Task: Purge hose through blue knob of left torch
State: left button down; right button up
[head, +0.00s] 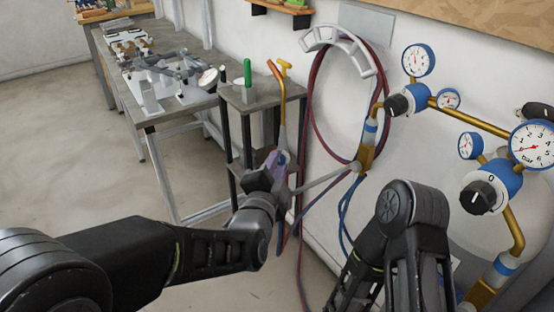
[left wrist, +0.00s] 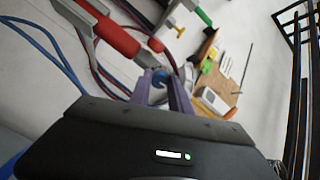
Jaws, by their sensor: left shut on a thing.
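The left torch (head: 282,95) stands upright beside the small shelf stand, with a yellow and orange-red upper end. Its blue knob (head: 283,157) is low on the body, partly hidden by my gripper. My left gripper (head: 274,165) is at the knob, its purple fingers reaching up from the dark wrist. In the left wrist view the blue knob (left wrist: 159,77) sits between the purple fingertips (left wrist: 165,88), which are shut on it. A red cylindrical part (left wrist: 110,35) of the torch assembly is just beyond.
A hose reel (head: 335,42) with dark red and blue hoses hangs on the wall. Regulators with gauges (head: 419,60) and black knobs (head: 485,196) stand at right. The shelf stand (head: 256,92) holds a green-handled item (head: 247,72). A workbench (head: 150,118) is behind left; floor is clear.

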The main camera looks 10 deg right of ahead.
pick_arm(q)
jog(key=shift+m, duration=0.6)
jog(key=shift+p, duration=0.3)
jog(key=c, duration=1.2)
grip_release()
jog(key=shift+s, duration=0.1)
jog(key=v, duration=0.7)
jog(key=shift+s+a, duration=0.15)
jog(key=shift+s, duration=0.1)
